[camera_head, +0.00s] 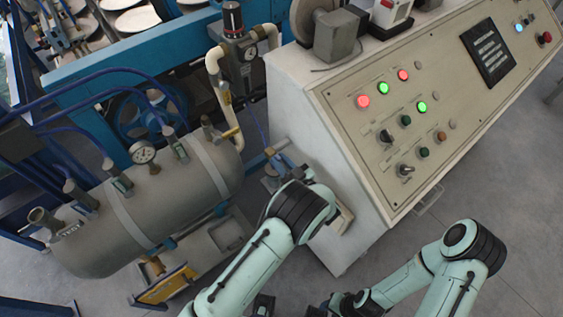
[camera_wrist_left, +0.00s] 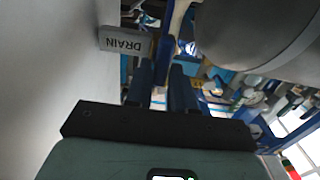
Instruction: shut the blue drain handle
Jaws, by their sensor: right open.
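A blue fitting (camera_head: 284,163), possibly the drain handle, shows beside the pipe between the grey tank and the console, partly covered by my left arm. In the left wrist view a grey tag reading DRAIN (camera_wrist_left: 124,42) is just beyond my left gripper (camera_wrist_left: 162,84). Its two dark fingers stand apart, with a narrow blue bar (camera_wrist_left: 163,55) behind the gap; I cannot tell whether they touch it. In the head view this gripper is hidden behind its own arm. My right gripper (camera_head: 340,303) is at the bottom edge, open, far from the pipe, its fingertips unclear.
The grey tank (camera_head: 165,205) with gauge and valves lies at the left. The beige console (camera_head: 330,150) with lit buttons stands close to the right of my left arm. A pale pipe (camera_head: 222,95) runs behind. Grey floor (camera_head: 535,220) is free at the right.

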